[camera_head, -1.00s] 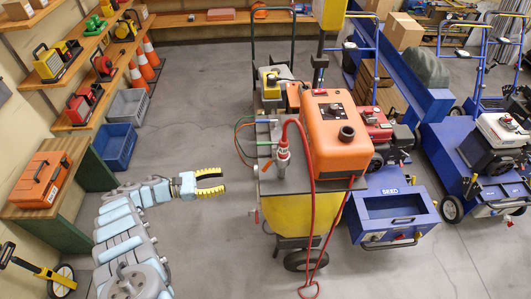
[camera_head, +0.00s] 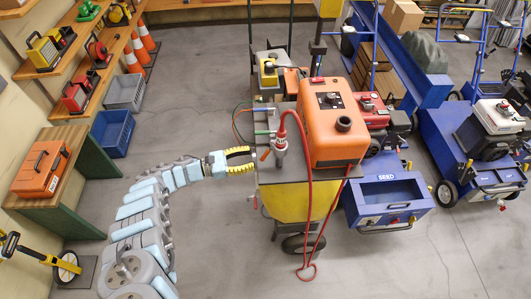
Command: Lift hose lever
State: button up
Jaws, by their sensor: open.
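A small orange lever (camera_head: 265,154) sticks out at the left side of the hose fitting (camera_head: 281,146) on the machine's grey top. A red hose (camera_head: 311,195) rises from this fitting, loops over and hangs down to the floor. My gripper (camera_head: 251,160), with yellow ribbed fingers, is open at the left edge of the grey top. Its fingers point right toward the lever and hold nothing. The lever is just beyond the fingertips in the picture; I cannot tell whether they touch or how their heights compare.
A large orange housing (camera_head: 334,118) stands right of the fitting, above a yellow hopper (camera_head: 298,203). A blue SEED machine (camera_head: 390,196) stands to the right. The floor at front centre is clear.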

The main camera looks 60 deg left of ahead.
aim_at(263, 156)
jog(key=shift+w+d, duration=0.2)
jog(key=shift+w, duration=0.75)
jog(key=shift+w+d, duration=0.15)
jog(key=shift+w, duration=0.85)
jog(key=shift+w+d, duration=0.2)
jog(key=shift+w, duration=0.75)
grip_shut()
